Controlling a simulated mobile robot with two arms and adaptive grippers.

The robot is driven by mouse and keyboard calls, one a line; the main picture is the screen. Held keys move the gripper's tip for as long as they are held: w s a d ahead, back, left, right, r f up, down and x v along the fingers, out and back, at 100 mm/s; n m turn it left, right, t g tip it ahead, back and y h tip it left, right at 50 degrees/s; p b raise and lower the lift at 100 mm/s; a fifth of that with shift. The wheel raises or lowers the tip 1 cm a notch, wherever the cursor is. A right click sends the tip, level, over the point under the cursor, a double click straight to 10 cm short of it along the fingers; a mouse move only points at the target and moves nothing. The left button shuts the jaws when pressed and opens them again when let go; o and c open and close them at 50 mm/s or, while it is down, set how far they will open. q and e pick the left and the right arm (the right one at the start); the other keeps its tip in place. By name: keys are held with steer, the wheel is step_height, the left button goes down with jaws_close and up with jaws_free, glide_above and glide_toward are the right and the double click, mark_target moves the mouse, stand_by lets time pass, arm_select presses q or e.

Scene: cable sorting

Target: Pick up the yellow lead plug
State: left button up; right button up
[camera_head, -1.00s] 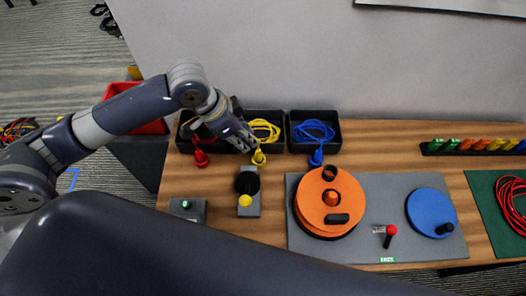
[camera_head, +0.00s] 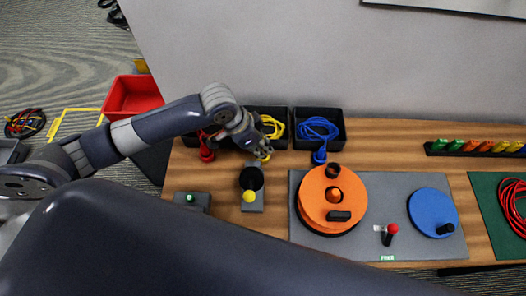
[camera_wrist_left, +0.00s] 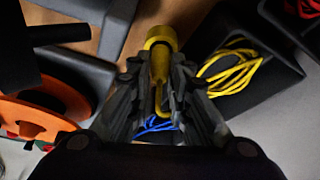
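The yellow lead plug (camera_head: 265,157) stands on the wooden table in front of the tray with the yellow cable (camera_head: 271,126). My left gripper (camera_head: 259,148) reaches down over the plug from the left. In the left wrist view the fingers of my left gripper (camera_wrist_left: 160,80) are close together, one on each side of the stem, and look closed on it. Any contact is partly in shadow. My right gripper is not in view.
A red plug (camera_head: 206,154) stands left and a blue plug (camera_head: 319,156) right of the yellow one. A black tray with blue cable (camera_head: 317,129) is beside it. A grey block with a black post (camera_head: 251,178) and an orange disc (camera_head: 332,198) lie nearer me.

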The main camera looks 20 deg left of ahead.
arm_select(q)
jaws_close()
steer(key=shift+r, duration=0.15)
step_height(320, 180, up, 10)
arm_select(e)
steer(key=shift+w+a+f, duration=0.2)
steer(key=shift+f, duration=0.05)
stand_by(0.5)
